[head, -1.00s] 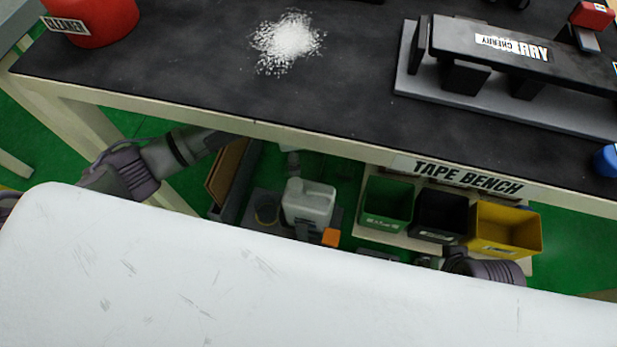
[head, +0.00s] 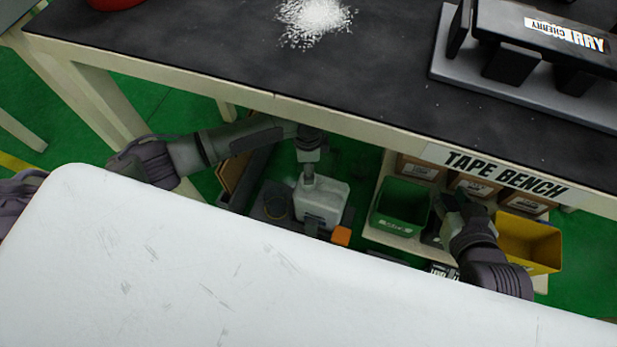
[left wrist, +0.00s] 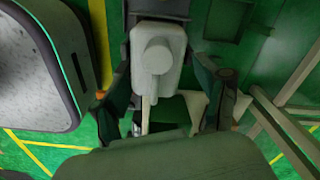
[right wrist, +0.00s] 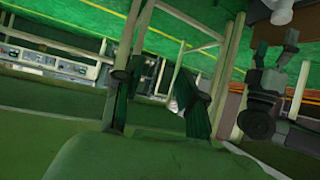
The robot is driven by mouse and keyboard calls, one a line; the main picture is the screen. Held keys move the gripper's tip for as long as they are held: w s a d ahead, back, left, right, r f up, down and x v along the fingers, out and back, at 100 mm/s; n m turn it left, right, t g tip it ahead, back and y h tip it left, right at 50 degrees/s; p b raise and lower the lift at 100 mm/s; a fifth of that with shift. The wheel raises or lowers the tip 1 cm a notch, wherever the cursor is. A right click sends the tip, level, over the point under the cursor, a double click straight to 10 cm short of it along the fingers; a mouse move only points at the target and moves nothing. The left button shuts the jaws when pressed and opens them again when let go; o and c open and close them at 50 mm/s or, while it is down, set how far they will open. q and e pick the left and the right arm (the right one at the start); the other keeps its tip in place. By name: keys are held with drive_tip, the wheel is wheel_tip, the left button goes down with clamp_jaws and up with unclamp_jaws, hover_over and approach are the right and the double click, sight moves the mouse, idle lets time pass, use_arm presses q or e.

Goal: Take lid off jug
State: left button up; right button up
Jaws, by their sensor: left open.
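The white jug (head: 322,205) stands under the bench, left of the bins. In the left wrist view the jug (left wrist: 156,85) shows its round white lid (left wrist: 157,55) on top. My left gripper (head: 309,165) points down above the jug in the head view and hides its lid there. In the left wrist view its fingers (left wrist: 165,90) are spread apart, with the jug between and beyond them. My right gripper (head: 446,208) is in front of the bins, away from the jug. Its fingers (right wrist: 157,98) are apart with nothing between them.
A green bin (head: 402,207) and a yellow bin (head: 530,245) stand near my right gripper. An orange block (head: 341,236) is by the jug's base. The black bench top (head: 330,85) overhangs this space. My white body panel hides the near part.

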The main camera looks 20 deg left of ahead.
use_arm(q)
wheel_tip(320, 180, down, 2)
drive_tip(key=shift+s+d+f+b, duration=0.1)
drive_tip(key=shift+f+b, duration=0.15)
drive_tip(key=shift+b, duration=0.45)
wheel_tip(320, 180, down, 2)
drive_tip(key=shift+f+b, duration=0.15)
drive_tip(key=shift+b, duration=0.4)
drive_tip(key=shift+f, duration=0.1)
use_arm(e)
drive_tip(key=w+a+r+t+y, duration=0.1)
drive_tip(key=w+r+t, duration=0.1)
drive_tip(key=r, duration=0.3)
drive_tip(key=w+a+r+t+y, duration=0.1)
drive_tip(key=w+r+t, duration=0.1)
drive_tip(key=r+t, duration=0.3)
drive_tip(key=shift+a, duration=0.25)
use_arm(q)
drive_tip(key=shift+c, duration=0.2)
use_arm(e)
drive_tip(key=shift+r, duration=0.1)
use_arm(q)
drive_tip(key=c, duration=0.8)
